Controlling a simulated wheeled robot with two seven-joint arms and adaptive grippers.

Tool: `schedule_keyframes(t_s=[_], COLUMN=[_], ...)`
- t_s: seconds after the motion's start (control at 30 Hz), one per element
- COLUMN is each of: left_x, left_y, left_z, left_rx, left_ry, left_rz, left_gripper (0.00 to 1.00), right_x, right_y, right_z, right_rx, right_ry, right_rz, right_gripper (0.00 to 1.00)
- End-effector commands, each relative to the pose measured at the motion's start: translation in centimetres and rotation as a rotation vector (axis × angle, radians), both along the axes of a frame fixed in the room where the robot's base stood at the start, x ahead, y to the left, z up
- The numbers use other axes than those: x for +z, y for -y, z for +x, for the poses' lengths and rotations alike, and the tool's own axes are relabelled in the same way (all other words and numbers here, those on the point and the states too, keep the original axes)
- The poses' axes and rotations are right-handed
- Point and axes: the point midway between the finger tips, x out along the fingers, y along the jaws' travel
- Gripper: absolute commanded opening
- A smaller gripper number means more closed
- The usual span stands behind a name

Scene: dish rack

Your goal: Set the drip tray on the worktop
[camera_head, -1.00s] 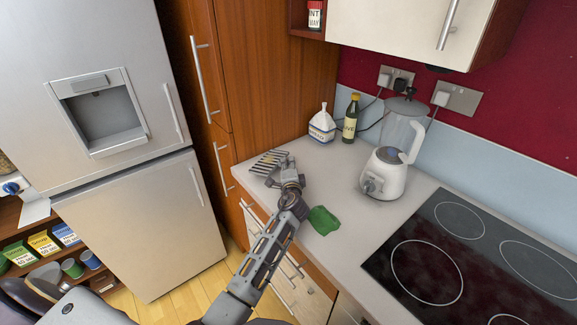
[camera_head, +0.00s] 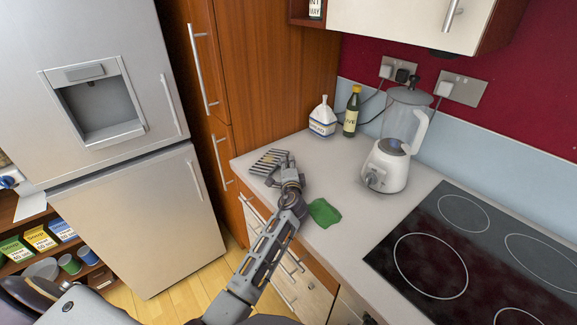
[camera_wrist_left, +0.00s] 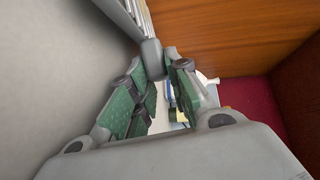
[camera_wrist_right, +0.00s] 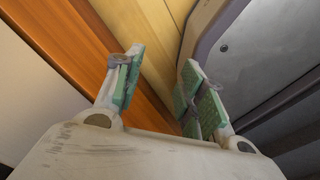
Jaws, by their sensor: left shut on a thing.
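The drip tray (camera_head: 267,161), a grey slatted piece, is at the far left corner of the pale worktop (camera_head: 345,185) in the head view. I cannot tell if it touches the worktop or is just above it. My left gripper (camera_head: 284,168) is shut on its near edge. In the left wrist view, the fingers (camera_wrist_left: 155,62) close on a grey part of the tray (camera_wrist_left: 127,14), whose slats run up out of the picture. My right gripper (camera_wrist_right: 163,62) shows in its wrist view, fingers apart with nothing between them.
A green cloth (camera_head: 325,213) lies just right of my left wrist. A black hob (camera_head: 475,250) is at the right. The worktop's middle is clear.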

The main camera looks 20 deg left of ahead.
Motion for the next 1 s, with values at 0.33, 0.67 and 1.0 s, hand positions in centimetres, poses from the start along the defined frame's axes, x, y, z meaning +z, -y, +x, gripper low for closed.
schedule_keyframes(t_s=[0.33,0.67,1.0], left_x=[-0.1,-0.4,-0.7], left_y=[0.0,0.0,0.0], left_z=[0.0,0.0,0.0], left_rx=[0.000,0.000,0.001], left_ry=[0.001,0.000,-0.003], left_rz=[0.000,0.000,-0.001], left_gripper=[0.00,0.00,0.24], right_x=[-0.3,-0.5,-0.5], right_y=[-0.6,-0.8,-0.7], right_z=[-1.4,-1.2,0.5], right_rx=[-0.002,-0.003,-0.002], right_ry=[-0.016,-0.014,0.005], right_rz=[0.007,0.007,0.007], right_gripper=[0.40,0.40,0.40])
